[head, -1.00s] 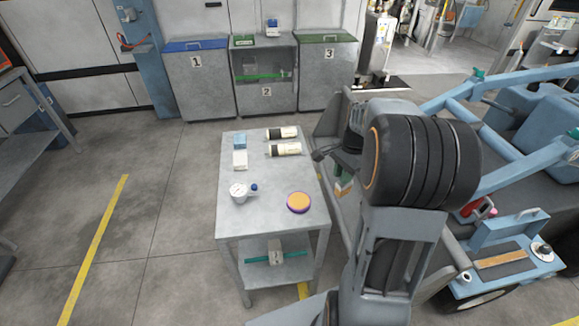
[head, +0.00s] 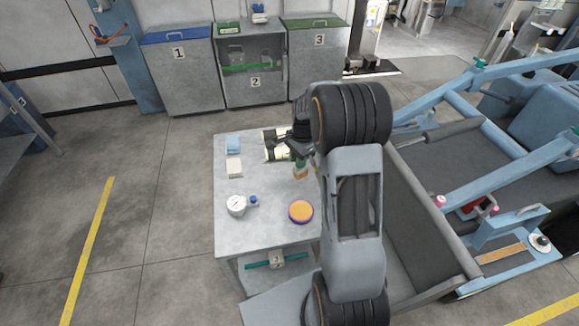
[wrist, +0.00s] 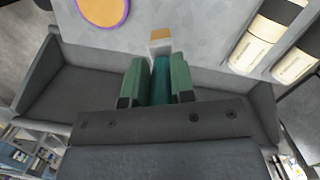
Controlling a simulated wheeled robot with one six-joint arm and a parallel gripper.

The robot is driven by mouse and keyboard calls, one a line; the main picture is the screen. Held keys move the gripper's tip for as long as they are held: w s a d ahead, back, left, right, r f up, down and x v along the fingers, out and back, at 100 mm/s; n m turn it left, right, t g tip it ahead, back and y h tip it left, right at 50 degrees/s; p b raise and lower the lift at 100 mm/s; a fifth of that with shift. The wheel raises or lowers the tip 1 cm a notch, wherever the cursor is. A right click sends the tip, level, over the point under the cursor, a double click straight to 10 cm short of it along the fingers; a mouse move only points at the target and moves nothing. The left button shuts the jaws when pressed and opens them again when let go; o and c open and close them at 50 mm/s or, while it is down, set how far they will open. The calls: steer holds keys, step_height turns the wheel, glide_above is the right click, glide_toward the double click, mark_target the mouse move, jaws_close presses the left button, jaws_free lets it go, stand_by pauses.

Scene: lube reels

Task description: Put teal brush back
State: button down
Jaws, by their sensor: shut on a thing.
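My gripper (head: 300,155) is shut on the teal brush and hangs over the right part of the grey table's top (head: 268,220). In the wrist view the teal brush handle (wrist: 161,78) sits between the green fingers of my gripper (wrist: 160,82). The brush's pale, tan-tipped end (wrist: 160,40) points away from the gripper. In the head view the brush (head: 300,171) is small and partly hidden by my arm. I cannot tell how far it is above the tabletop.
An orange disc with a purple rim (head: 301,211), a white gauge (head: 237,205) and blue and white boxes (head: 233,145) are on the table. Cream-and-black cylinders (head: 270,150) lie at the back, partly hidden. Numbered bins (head: 253,85) stand behind. Floor left of the table is clear.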

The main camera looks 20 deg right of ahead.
steer(key=w+f, duration=0.1)
steer(key=f, duration=0.1)
steer(key=a+f+p, duration=0.1)
steer(key=f, duration=0.1)
steer(key=w+f, duration=0.1)
steer(key=f, duration=0.1)
steer(key=shift+w+a+f+p, duration=0.35)
steer(key=shift+a+f, duration=0.05)
steer(key=shift+f, duration=0.2)
steer(key=c, duration=1)
jaws_free()
steer(key=shift+o, duration=0.2)
